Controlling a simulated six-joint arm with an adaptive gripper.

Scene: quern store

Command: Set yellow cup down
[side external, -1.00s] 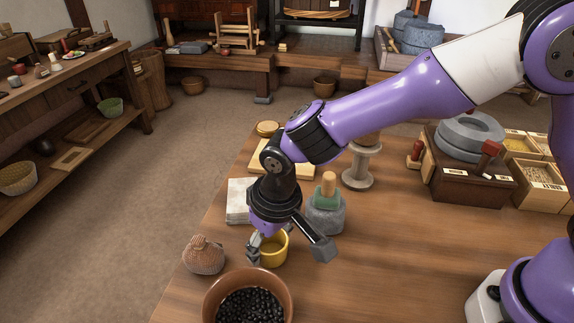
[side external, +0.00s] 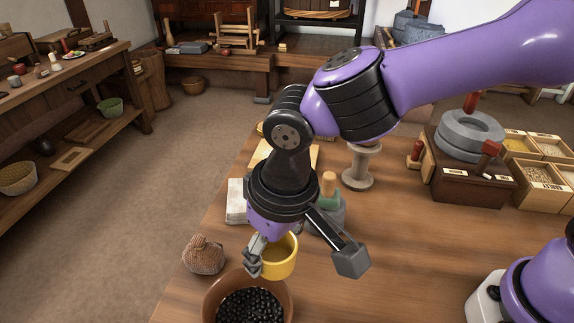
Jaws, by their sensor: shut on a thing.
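The yellow cup (side external: 282,262) is upright, its open top partly hidden behind my gripper. My gripper (side external: 262,258) points down and is shut on the cup; grey finger parts show at the cup's left side, and the other finger is hard to make out. The cup appears held above the wooden table (side external: 420,270), just behind the bowl of dark beans, and its lower edge overlaps the bowl's back rim in the picture. The exact height above the table cannot be told.
The brown bowl (side external: 212,295) of dark beans stands in front. A grey stone mortar with a green-and-wood piece (side external: 328,190) is behind, partly hidden. The table's right middle is clear.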

